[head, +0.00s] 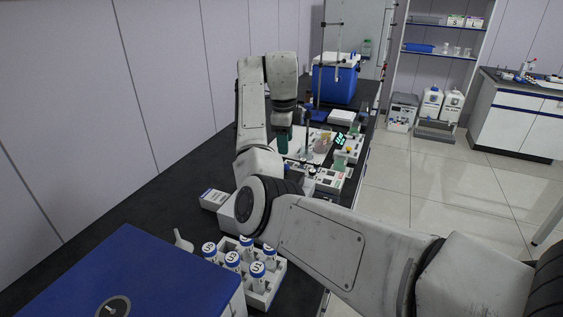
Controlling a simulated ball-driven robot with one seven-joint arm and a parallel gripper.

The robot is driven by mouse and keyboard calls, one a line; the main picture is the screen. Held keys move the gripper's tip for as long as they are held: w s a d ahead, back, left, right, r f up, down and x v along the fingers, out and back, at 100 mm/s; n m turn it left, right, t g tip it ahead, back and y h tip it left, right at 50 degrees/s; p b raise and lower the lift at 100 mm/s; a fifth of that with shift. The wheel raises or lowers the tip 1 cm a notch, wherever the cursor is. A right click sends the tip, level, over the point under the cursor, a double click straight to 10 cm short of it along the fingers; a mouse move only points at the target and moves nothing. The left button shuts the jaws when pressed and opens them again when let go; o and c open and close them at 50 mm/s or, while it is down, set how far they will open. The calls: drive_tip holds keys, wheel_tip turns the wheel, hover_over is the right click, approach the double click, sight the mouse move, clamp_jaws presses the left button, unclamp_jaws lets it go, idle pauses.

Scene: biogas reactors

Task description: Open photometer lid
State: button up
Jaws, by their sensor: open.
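My gripper (283,146) hangs from the end of my arm, pointing down over the bench near its middle. It is small and partly dark in the head view, and I see nothing held in it. Below and to its right are low white instruments. One has a lit green display (340,139); a nearer one (330,179) has a panel on its front. Which of them is the photometer, and how its lid stands, I cannot tell at this size. My arm hides part of the bench here.
A rack (262,285) of several blue-capped vials and a large blue-topped box (130,270) stand in front. A small white box (213,199) lies left of my arm. A blue cooler (335,80) stands at the back. The floor on the right is clear.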

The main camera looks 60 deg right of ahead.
sight(286, 165)
drive_tip(key=f, duration=0.3)
drive_tip(key=d+f, duration=0.1)
drive_tip(key=f, duration=0.2)
drive_tip(key=f+p, duration=0.1)
drive_tip(key=f, duration=0.2)
drive_tip(key=shift+w+d+f, duration=0.1)
drive_tip(key=shift+w+d, duration=0.2)
clamp_jaws()
